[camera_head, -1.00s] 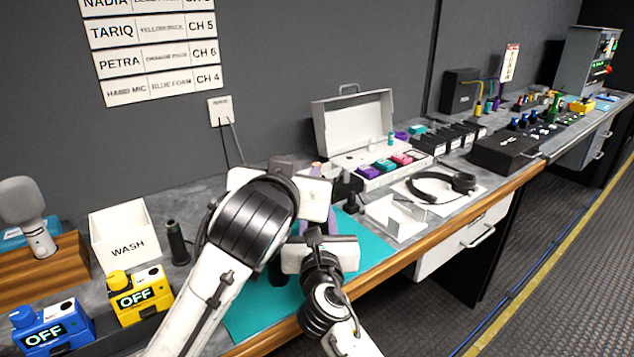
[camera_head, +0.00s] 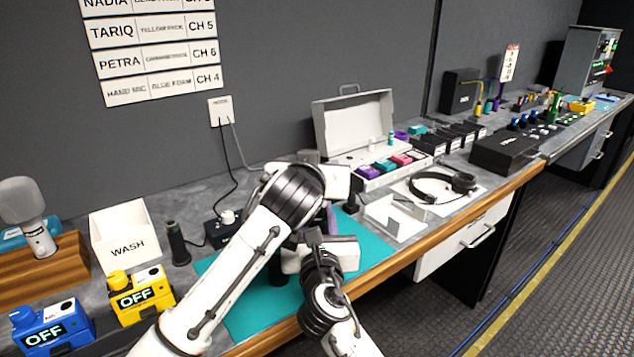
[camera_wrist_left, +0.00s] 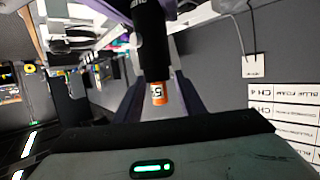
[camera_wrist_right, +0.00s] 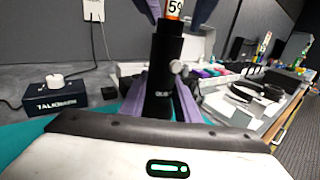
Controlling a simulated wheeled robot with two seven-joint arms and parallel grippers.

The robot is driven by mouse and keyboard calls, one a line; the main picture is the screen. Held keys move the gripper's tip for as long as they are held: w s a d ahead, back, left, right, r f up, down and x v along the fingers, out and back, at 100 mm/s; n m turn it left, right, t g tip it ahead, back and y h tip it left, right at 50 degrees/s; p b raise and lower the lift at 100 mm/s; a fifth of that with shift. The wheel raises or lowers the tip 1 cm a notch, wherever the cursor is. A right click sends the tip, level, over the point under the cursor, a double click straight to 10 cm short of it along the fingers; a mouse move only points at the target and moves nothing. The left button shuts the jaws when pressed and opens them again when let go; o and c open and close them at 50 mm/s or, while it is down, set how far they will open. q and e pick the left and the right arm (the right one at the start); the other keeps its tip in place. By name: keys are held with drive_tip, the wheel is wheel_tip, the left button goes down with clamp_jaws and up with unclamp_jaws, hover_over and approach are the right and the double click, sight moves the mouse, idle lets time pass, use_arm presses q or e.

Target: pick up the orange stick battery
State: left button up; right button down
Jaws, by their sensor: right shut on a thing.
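The orange stick battery (camera_wrist_right: 173,8) sticks out of the end of a black tube (camera_wrist_right: 163,55) at the top of the right wrist view. It also shows in the left wrist view (camera_wrist_left: 158,94), with part of a dark number on it. My right gripper (camera_wrist_right: 159,88) is shut on the black tube and holds it upright. My left gripper (camera_wrist_left: 158,100) is open, its fingers on either side of the battery's exposed end with gaps showing. In the head view my arms hide the battery and most of the tube.
A teal mat (camera_head: 240,300) lies under my arms. A white WASH box (camera_head: 123,240), a dark cylinder (camera_head: 177,243) and yellow (camera_head: 141,297) and blue (camera_head: 52,328) packs stand left. An open case (camera_head: 352,125), a white holder (camera_head: 395,217) and a headset (camera_head: 442,185) are to the right.

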use_arm(q)
drive_tip(key=shift+w+d+f, duration=0.1)
drive_tip(key=shift+w+f, duration=0.1)
drive_tip(key=shift+w, duration=0.45)
clamp_jaws()
drive_tip(key=shift+r, duration=0.1)
wheel_tip(320, 180, up, 10)
